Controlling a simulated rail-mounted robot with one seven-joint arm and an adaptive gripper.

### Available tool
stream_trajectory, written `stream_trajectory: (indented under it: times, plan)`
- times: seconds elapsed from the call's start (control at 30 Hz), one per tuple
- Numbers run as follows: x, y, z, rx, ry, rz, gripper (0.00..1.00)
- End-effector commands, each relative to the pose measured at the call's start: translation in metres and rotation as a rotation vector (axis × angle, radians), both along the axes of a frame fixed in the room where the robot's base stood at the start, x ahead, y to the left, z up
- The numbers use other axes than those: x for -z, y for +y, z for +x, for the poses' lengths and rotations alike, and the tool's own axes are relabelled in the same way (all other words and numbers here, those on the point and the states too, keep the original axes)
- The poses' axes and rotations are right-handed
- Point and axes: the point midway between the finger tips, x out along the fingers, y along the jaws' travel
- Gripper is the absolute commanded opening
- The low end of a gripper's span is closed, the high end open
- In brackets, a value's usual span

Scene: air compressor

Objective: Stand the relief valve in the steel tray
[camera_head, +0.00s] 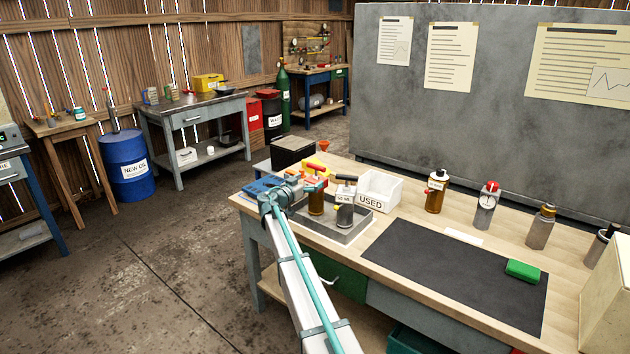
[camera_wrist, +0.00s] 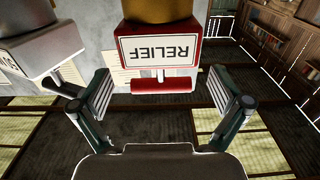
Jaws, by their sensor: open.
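The relief valve (camera_wrist: 160,47) shows upside down in the wrist view, with a brass body, a white RELIEF label and a red bar. In the head view an amber, red-topped valve (camera_head: 316,204), apparently the same one, stands upright, seemingly inside the left part of the grey steel tray (camera_head: 348,237). My gripper (camera_wrist: 166,94) is open, its fingers on either side of the red bar with gaps on both sides. In the head view my gripper (camera_head: 296,187) is at the valve's left. A silver labelled valve (camera_head: 345,212) stands beside it in the tray.
A white USED bin (camera_head: 380,190) stands behind the tray's right side. A black box (camera_head: 292,151) and a blue item (camera_head: 262,187) are nearby. The dark mat (camera_head: 450,270) is mostly clear, with a green block (camera_head: 523,270).

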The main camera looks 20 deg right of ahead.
Motion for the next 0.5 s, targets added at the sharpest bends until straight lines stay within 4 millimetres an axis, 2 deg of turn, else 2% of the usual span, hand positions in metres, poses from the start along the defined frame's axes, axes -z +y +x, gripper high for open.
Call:
stream_trajectory:
  times: [0.03,0.2,0.33,0.5]
  plan:
    - [0.003,0.011,-0.008,-0.003,0.000,0.000,1.00]
    - [0.002,0.039,-0.023,-0.002,0.000,0.000,1.00]
    - [0.001,0.056,-0.031,-0.001,-0.001,0.000,1.00]
    - [0.000,0.066,-0.037,0.000,-0.001,0.000,1.00]
